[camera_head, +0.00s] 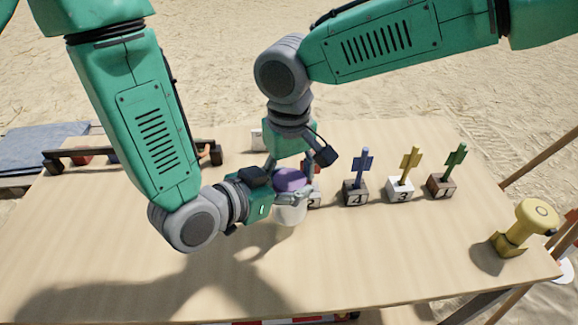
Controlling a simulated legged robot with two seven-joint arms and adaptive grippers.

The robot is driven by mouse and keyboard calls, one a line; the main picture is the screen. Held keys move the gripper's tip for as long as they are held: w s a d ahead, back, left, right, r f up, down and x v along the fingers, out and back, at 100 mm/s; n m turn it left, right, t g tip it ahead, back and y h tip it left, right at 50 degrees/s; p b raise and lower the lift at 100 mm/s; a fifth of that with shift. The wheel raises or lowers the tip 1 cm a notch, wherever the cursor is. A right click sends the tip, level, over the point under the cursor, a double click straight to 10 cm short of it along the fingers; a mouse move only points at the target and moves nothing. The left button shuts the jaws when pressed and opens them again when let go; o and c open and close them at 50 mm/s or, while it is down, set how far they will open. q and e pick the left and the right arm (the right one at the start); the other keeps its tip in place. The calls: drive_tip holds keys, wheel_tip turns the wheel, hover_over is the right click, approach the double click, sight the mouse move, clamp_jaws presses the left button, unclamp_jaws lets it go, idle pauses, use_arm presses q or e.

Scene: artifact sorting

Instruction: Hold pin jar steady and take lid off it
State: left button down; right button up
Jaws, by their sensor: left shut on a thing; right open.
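The pin jar (291,214) is a pale, whitish jar near the middle of the table, with a purple lid (290,179) on top. My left gripper (298,199) comes in from the left and is shut on the jar's upper part. My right gripper (293,168) points down from above, open, with its fingers at either side of the lid. Whether its fingers touch the lid I cannot tell. Part of the lid is hidden by the grippers.
Blue (361,165), yellow (410,164) and green (456,160) pins stand in numbered blocks to the right. A yellow stamp-like object (528,222) stands at the right edge. A dark rack (100,154) lies at the back left. The table's front (400,265) is clear.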

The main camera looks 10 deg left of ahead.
drive_tip(key=c, duration=1)
drive_tip(key=n, duration=0.4)
drive_tip(key=shift+w+d, duration=0.1)
drive_tip(key=shift+c, duration=0.3)
drive_tip(key=o, duration=1.3)
drive_tip(key=shift+r, duration=2.3)
